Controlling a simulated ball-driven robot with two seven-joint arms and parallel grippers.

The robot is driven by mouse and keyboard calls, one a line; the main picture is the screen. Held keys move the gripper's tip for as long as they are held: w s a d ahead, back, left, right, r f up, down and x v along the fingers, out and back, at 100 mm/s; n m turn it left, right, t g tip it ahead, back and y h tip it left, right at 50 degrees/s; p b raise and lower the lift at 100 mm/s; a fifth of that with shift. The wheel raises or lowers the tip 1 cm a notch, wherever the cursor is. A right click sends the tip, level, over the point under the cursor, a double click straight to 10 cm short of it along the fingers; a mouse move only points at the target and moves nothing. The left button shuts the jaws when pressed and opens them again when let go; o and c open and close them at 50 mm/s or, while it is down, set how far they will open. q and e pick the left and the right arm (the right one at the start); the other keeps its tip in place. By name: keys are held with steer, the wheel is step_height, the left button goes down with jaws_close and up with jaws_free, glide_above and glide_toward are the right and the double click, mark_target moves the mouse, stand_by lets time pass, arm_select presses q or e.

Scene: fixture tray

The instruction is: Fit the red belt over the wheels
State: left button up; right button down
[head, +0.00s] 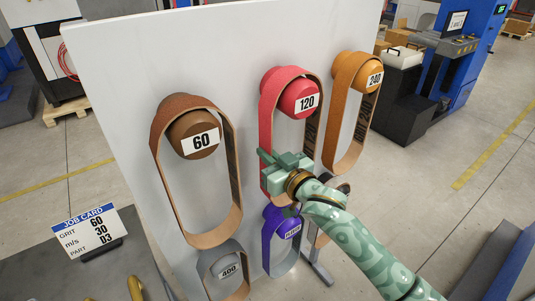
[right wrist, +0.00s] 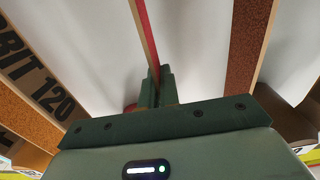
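The red belt (head: 266,115) hangs as a long loop from the red 120 peg (head: 299,97) on the white board. My right gripper (head: 267,158) is at the loop's left strand, below the peg. In the right wrist view, the red belt (right wrist: 145,35) runs edge-on down between the fingers (right wrist: 155,85), which look closed on it. The belt's lower part is partly hidden behind my right gripper and arm. The wheels are not clearly visible. My left gripper is not in view.
A brown belt (head: 162,165) hangs on the 60 peg (head: 195,135), an orange belt (head: 331,125) on the 240 peg (head: 358,73). Grey (head: 207,275) and purple (head: 270,235) belts hang lower.

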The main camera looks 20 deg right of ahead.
steer(key=shift+r, duration=0.25)
steer(key=p+v, duration=0.6)
steer(key=v, duration=0.7)
steer(key=shift+p, duration=0.35)
stand_by(0.6)
steer(key=shift+s, duration=0.15)
steer(key=shift+p+v, duration=0.8)
steer(key=shift+v, duration=2.1)
